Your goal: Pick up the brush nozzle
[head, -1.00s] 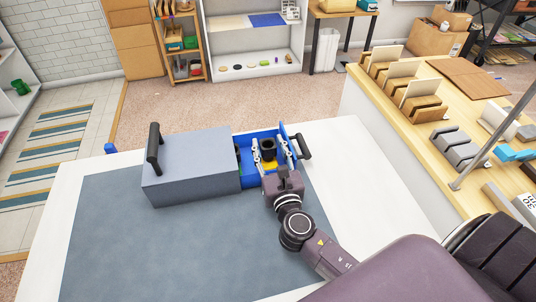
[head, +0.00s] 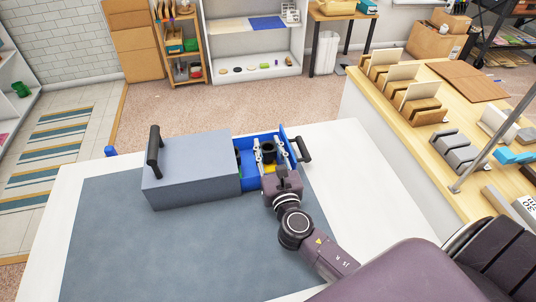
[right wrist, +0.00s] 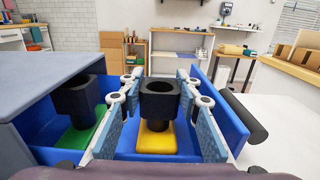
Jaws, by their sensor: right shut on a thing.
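A grey box (head: 190,170) with a black handle stands on the table, and its blue drawer (head: 246,182) is pulled out to the right. In the drawer is a black nozzle with a yellow base (right wrist: 158,100), which I take for the brush nozzle. It stands upright and also shows in the head view (head: 268,148). My right gripper (right wrist: 155,88) reaches into the drawer, its blue-padded fingers shut on this nozzle, one on each side. The exact contact is hard to see. My left gripper is not in view.
A second black nozzle on a green base (right wrist: 80,105) stands left of my fingers, partly under the box. The drawer front with its black handle (head: 304,148) is close on the right. The grey mat (head: 150,250) is clear in front.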

